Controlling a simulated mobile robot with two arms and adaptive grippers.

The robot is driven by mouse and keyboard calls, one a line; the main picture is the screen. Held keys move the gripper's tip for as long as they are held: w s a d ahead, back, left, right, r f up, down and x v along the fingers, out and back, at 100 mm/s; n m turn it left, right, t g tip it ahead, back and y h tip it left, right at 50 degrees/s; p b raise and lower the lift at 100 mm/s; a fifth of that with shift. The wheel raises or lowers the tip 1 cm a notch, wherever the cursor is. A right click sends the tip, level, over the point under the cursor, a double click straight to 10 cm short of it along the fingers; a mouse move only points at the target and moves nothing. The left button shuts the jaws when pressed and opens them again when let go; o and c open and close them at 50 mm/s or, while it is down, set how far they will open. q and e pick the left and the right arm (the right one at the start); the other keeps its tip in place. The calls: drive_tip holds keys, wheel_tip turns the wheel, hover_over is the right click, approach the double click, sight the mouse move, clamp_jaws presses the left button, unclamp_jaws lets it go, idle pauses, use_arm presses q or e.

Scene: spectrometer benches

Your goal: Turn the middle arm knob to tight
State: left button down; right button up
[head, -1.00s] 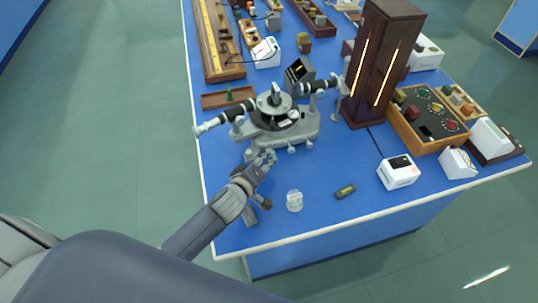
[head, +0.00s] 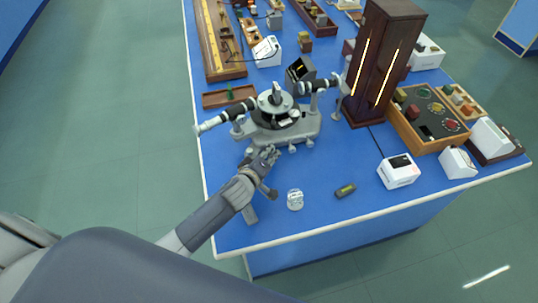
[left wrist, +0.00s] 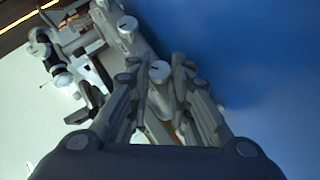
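The grey spectrometer (head: 307,128) stands on the blue bench, with a round table and black-and-grey tubes on top. Small grey knobs stick out along its front, one knob (head: 292,149) right of my left gripper. My left gripper (head: 268,154) is low at the front of the base. In the left wrist view, a round-ended grey knob (left wrist: 160,72) lies between the fingertips of the left gripper (left wrist: 162,76), which are apart; I cannot make out firm contact. Another knob (left wrist: 127,27) is just beyond. Which is the middle arm knob is unclear. My right gripper is not in view.
A clear round piece (head: 295,199) and a dark small device (head: 345,191) lie on the bench in front. A white box (head: 398,171) and a dark wooden lamp housing (head: 380,70) stand right. The bench's front strip is mostly clear.

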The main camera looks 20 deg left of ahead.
use_arm(q)
drive_tip(key=shift+r, duration=0.1)
drive_tip(key=shift+r+g+p, duration=0.2)
drive_tip(key=shift+g+p, duration=0.1)
drive_tip(key=shift+p, duration=0.65)
drive_tip(key=shift+w+d+r+m+g+y+p, duration=0.15)
drive_tip(key=shift+m+g+y+p, duration=0.2)
drive_tip(key=shift+p, duration=0.2)
drive_tip(key=shift+s+d+m+g+y+p, duration=0.1)
drive_tip(key=shift+m+g+y+p, duration=0.2)
drive_tip(key=shift+p, duration=0.25)
drive_tip(key=shift+w+d+m+g+y+p, duration=0.15)
drive_tip(key=shift+m+g+y+p, duration=0.25)
drive_tip(key=shift+m+g+y, duration=0.25)
drive_tip(key=shift+w+m+g+y, duration=0.1)
drive_tip(key=shift+m+g+y, duration=0.2)
drive_tip(key=shift+y, duration=0.3)
drive_tip(key=c, duration=1.7)
unclamp_jaws()
